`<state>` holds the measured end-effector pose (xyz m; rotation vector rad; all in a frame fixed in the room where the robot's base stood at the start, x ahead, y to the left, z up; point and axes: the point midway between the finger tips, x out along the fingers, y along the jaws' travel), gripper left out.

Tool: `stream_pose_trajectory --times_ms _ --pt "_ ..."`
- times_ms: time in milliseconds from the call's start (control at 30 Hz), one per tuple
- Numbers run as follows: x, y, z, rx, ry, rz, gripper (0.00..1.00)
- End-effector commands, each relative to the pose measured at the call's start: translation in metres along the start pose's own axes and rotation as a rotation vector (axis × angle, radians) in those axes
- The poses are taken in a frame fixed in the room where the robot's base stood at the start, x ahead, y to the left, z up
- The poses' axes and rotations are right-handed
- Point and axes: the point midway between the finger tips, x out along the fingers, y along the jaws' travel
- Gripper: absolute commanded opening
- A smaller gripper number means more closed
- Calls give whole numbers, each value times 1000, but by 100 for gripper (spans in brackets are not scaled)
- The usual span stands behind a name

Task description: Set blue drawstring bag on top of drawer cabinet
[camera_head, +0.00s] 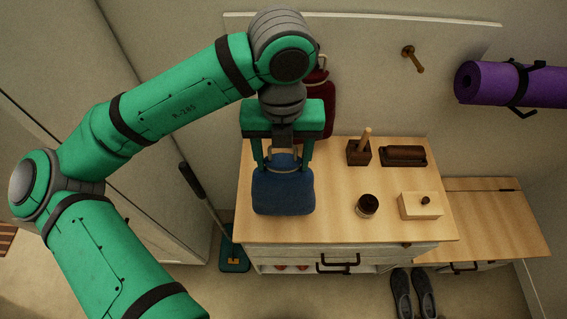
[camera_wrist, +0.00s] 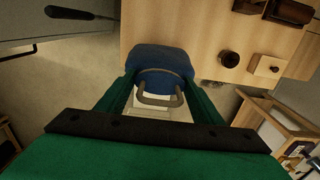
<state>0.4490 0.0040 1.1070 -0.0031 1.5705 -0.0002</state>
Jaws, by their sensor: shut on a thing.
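The blue drawstring bag (camera_head: 283,192) hangs upright below my gripper (camera_head: 282,163), which is shut on the grey loop at its top. In the head view the bag overlaps the left part of the light wooden top of the drawer cabinet (camera_head: 330,215). I cannot tell whether its base touches the top. In the wrist view the bag (camera_wrist: 160,62) is just beyond my gripper (camera_wrist: 160,100), its loop between the fingers, and the cabinet top (camera_wrist: 205,25) lies behind it.
On the cabinet top, to the right, are a wooden block with a peg (camera_head: 358,152), a dark brush (camera_head: 404,156), a round jar (camera_head: 367,205) and a knobbed box (camera_head: 421,206). A dark red bag (camera_head: 318,100) is behind my arm. A lower bench (camera_head: 497,220) stands right.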

Motion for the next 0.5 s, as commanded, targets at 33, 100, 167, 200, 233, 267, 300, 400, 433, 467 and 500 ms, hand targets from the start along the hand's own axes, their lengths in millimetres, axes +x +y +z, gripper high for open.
stream_pose_trajectory --times_ms 33,100,167,200,233,267,300,400,433,467,500 --pt "6 1 2 -2 1 0 3" --pt "15 0 1 0 1 1 3" --pt "22 0 1 0 1 1 3" --pt "26 0 1 0 1 1 3" --pt "28 0 1 0 1 0 3" --pt "29 0 1 1 0 0 3" --pt "31 -1 1 1 0 0 3" --pt "31 -1 1 2 -1 0 3" --pt "31 -1 1 2 -1 0 3" --pt "31 -1 1 2 -1 0 3" --pt "31 -1 1 2 -1 0 3"
